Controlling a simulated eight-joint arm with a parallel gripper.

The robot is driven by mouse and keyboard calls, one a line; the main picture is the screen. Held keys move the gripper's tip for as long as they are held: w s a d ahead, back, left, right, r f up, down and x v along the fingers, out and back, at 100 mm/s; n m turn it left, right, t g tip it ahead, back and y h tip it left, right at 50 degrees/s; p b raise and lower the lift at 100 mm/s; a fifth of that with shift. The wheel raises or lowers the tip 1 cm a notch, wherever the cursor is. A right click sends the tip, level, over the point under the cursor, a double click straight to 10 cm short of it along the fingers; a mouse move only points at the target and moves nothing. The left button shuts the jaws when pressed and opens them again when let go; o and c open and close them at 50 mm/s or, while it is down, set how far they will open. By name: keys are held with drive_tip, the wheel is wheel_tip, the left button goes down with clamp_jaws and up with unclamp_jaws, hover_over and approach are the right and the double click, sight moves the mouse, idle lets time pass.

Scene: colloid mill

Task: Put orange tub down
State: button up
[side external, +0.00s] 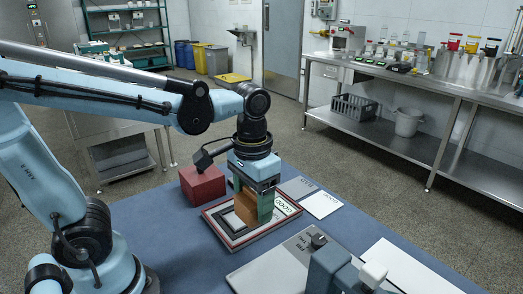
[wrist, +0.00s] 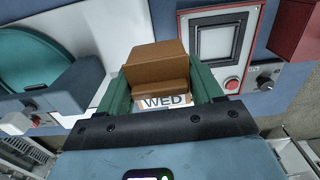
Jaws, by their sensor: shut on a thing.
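The orange tub (side external: 245,209) is a brown-orange block-like shape, between the green fingers of my gripper (side external: 258,205). In the wrist view the tub (wrist: 155,62) sits between both green fingers of my gripper (wrist: 158,82), which are shut on it. The tub is upright, low over a flat framed board (side external: 222,230) with a red border and dark lettering on the blue table. I cannot tell whether its underside touches the board. The fingers hide part of the tub in the side view. A white label reading "WED" shows beside it in the wrist view.
A red block (side external: 202,184) stands just left of my gripper. A white card (side external: 320,203) lies to the right on the blue table (side external: 190,240). A grey plate (side external: 270,268) and a blue-grey device (side external: 328,268) are at the front. A steel bench (side external: 400,85) stands behind.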

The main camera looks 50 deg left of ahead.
drive_tip(key=w+d, duration=0.3)
drive_tip(key=w, duration=0.6)
drive_tip(key=w+d, duration=0.3)
drive_tip(key=w, duration=0.6)
drive_tip(key=w+a+f, duration=0.2)
drive_tip(key=a, duration=0.1)
drive_tip(key=w+a+f, duration=0.2)
drive_tip(key=a+f, duration=0.1)
drive_tip(key=w+a+f, duration=0.1)
drive_tip(key=a+f, duration=0.1)
drive_tip(key=a, duration=0.1)
drive_tip(key=shift+w+a+f, duration=0.15)
drive_tip(key=shift+w+f, duration=0.25)
drive_tip(key=shift+f, duration=2.05)
drive_tip(key=shift+f, duration=0.1)
drive_tip(key=o, duration=1.1)
drive_tip(key=shift+c, duration=0.2)
